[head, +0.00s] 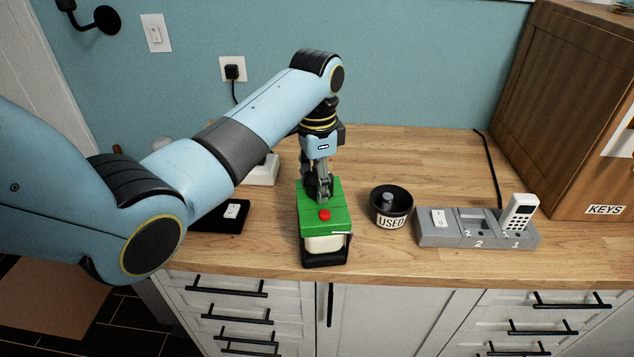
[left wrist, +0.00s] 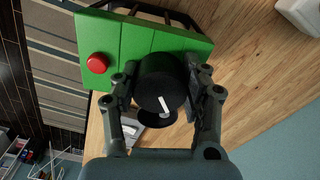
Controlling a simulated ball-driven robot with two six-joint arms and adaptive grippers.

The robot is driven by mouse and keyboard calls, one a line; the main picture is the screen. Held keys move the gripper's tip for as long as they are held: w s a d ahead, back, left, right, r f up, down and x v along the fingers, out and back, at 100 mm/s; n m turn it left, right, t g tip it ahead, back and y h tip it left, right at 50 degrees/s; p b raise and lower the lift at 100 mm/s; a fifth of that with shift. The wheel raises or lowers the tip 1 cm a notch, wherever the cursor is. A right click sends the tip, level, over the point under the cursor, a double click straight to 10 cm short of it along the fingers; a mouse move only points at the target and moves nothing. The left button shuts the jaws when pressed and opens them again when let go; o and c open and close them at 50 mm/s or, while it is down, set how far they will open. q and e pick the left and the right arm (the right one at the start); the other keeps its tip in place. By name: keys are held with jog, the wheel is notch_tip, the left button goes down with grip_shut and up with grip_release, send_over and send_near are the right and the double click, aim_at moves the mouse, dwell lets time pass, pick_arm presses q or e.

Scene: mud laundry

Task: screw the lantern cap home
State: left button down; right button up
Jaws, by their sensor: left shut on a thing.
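The lantern (head: 323,243) stands near the counter's front edge, with a green top (head: 312,222), a pale body and a black base. A red button (head: 324,215) sits on the green top, which also shows in the left wrist view (left wrist: 125,40). My left gripper (head: 318,192) points down at the rear part of the top. In the left wrist view its fingers (left wrist: 161,88) are shut on a round black cap (left wrist: 158,78) with a white line mark, one finger at each side. I cannot tell how the cap sits on the lantern. My right gripper is out of view.
A black cup labelled USED (head: 391,207) stands right of the lantern. Further right is a grey holder (head: 458,232) with a white remote (head: 519,212). A black tray (head: 236,217) lies left, and a wooden KEYS cabinet (head: 560,110) stands at the back right.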

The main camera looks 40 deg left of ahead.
pick_arm(q)
jog(key=shift+s+a+f+m, duration=0.1)
jog(key=shift+s+f+m, duration=0.25)
jog(key=shift+f+m, duration=0.15)
jog(key=m, duration=0.3)
jog(key=c, duration=1)
grip_release()
jog(key=o, duration=0.4)
jog(key=shift+w+a+f, duration=0.1)
jog(key=shift+w, duration=0.15)
jog(key=c, duration=0.4)
